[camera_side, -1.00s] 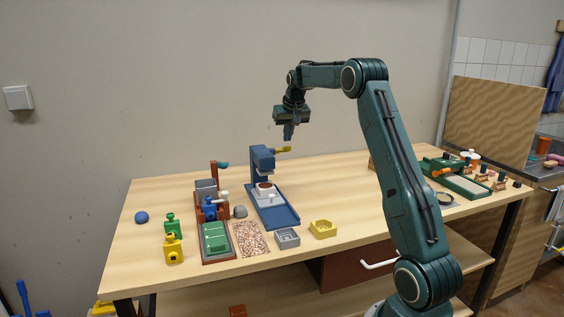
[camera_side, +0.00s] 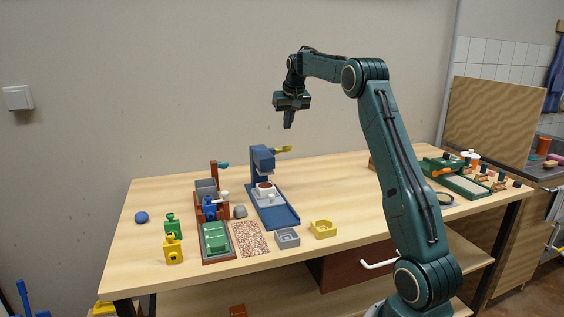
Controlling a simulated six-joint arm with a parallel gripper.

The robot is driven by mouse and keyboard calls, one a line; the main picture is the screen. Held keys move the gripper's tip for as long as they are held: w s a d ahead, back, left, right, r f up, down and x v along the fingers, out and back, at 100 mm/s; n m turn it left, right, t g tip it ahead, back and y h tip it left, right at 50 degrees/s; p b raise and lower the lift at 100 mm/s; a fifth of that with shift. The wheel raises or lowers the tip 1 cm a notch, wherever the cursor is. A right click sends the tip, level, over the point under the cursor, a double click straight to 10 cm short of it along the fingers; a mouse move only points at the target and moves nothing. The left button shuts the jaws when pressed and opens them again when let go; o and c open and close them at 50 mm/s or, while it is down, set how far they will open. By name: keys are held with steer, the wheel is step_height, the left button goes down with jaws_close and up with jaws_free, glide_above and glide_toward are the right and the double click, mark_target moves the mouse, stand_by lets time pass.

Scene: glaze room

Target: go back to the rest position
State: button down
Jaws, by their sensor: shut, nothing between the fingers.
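My gripper (camera_side: 288,124) hangs in the air above the back of the table, pointing down. Its fingers are together with nothing between them. It is well above the blue press (camera_side: 262,160) and its yellow lever (camera_side: 281,149), apart from both. My arm rises from the front right of the table and reaches left to the gripper. Nothing hides the gripper.
On the wooden table (camera_side: 335,185) stand a red-brown fixture (camera_side: 213,165) with a green block (camera_side: 215,238), a speckled mat (camera_side: 250,239), grey (camera_side: 287,238) and yellow (camera_side: 323,229) trays, yellow and green bottles, and a blue ball (camera_side: 141,217). A green rack (camera_side: 462,182) is right.

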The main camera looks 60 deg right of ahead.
steer(key=shift+r, duration=0.35)
steer(key=shift+a, duration=0.1)
steer(key=shift+a+r, duration=0.1)
steer(key=shift+a, duration=0.1)
steer(key=s+a+r+n+t+y, duration=0.1)
steer(key=s+a+r+n, duration=0.2)
steer(key=a, duration=1)
steer(key=s+a+r+n+t, duration=0.1)
steer(key=s+a+r, duration=0.3)
steer(key=a, duration=1)
steer(key=s+a+f+n+y, duration=0.1)
steer(key=s+a+f, duration=0.4)
steer(key=s, duration=0.5)
steer(key=s+a+f+n+y, duration=0.1)
steer(key=s+a+f+n, duration=0.3)
steer(key=s+a, duration=0.5)
step_height(320, 180, down, 2)
steer(key=shift+s+a+f, duration=0.1)
steer(key=shift+s+a, duration=0.25)
steer(key=shift+s, duration=0.25)
